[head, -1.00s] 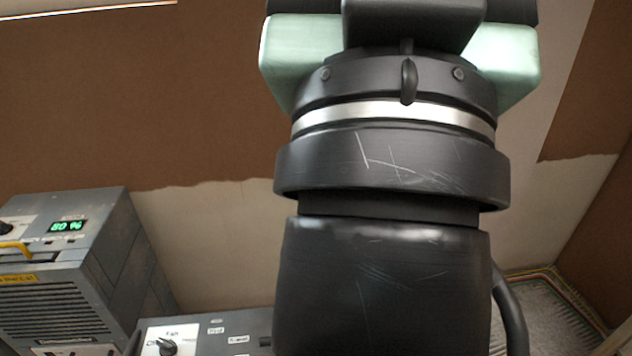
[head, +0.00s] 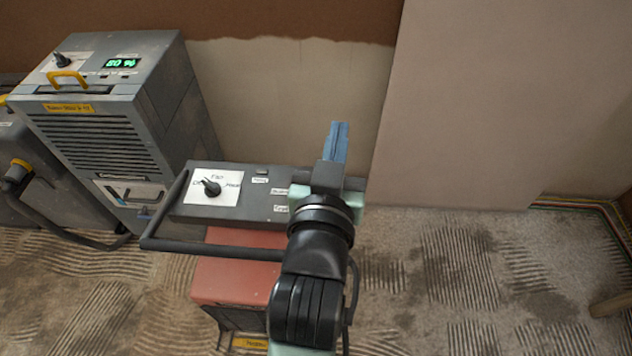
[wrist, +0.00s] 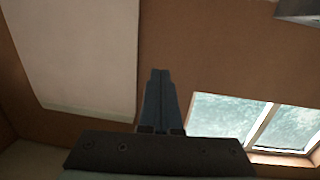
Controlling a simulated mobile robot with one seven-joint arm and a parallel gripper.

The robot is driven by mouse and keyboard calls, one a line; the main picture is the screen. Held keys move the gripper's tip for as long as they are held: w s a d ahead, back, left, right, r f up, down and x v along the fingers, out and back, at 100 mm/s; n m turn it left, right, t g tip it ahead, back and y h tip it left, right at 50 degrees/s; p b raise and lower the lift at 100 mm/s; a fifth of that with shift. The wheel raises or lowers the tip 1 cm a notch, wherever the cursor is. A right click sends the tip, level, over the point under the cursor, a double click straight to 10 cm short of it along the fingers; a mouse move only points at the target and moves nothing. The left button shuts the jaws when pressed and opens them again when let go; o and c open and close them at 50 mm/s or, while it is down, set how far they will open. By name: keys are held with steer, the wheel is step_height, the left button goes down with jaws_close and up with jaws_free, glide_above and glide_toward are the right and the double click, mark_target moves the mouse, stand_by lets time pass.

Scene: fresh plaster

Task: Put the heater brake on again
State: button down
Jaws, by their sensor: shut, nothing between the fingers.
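The heater appears to be the unit with a grey control panel (head: 225,207), a dark knob (head: 211,187) and a red body (head: 238,265), at the lower centre of the head view. A black bar handle (head: 215,248) runs along its near side. No brake can be made out; the heater's lower part is partly hidden by my arm and cut off by the frame. My gripper (head: 338,142) is raised above the panel's right end, blue fingers shut and empty. In the wrist view my gripper (wrist: 160,90) points towards brown and pale surfaces and a window.
A grey machine (head: 110,110) with a green display and yellow handle stands left of the heater. Another dark unit (head: 40,185) with a hose is at the far left. A pale board (head: 490,100) stands behind right. Ridged dusty floor (head: 450,275) is open at right.

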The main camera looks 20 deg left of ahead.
steer(key=s+a+f+g, duration=0.1)
steer(key=s+f, duration=0.1)
steer(key=f, duration=0.5)
steer(key=s+a+f+g+b, duration=0.1)
steer(key=s+f+g, duration=0.1)
steer(key=f, duration=0.5)
steer(key=s+a+f+g+b, duration=0.1)
steer(key=s+f, duration=0.3)
steer(key=f, duration=0.3)
steer(key=shift+s+a+n+g, duration=0.2)
steer(key=shift+n+g, duration=0.1)
steer(key=shift+n, duration=0.1)
steer(key=shift+w, duration=0.1)
steer(key=b+x, duration=0.2)
steer(key=x, duration=1.2)
steer(key=shift+a+r, duration=0.1)
steer(key=shift+r, duration=0.05)
steer(key=shift+r, duration=0.1)
steer(key=shift+w+r+p, duration=0.1)
steer(key=shift+r+p, duration=0.1)
steer(key=shift+p, duration=0.5)
steer(key=shift+w+a+g, duration=0.1)
steer(key=shift+g, duration=0.2)
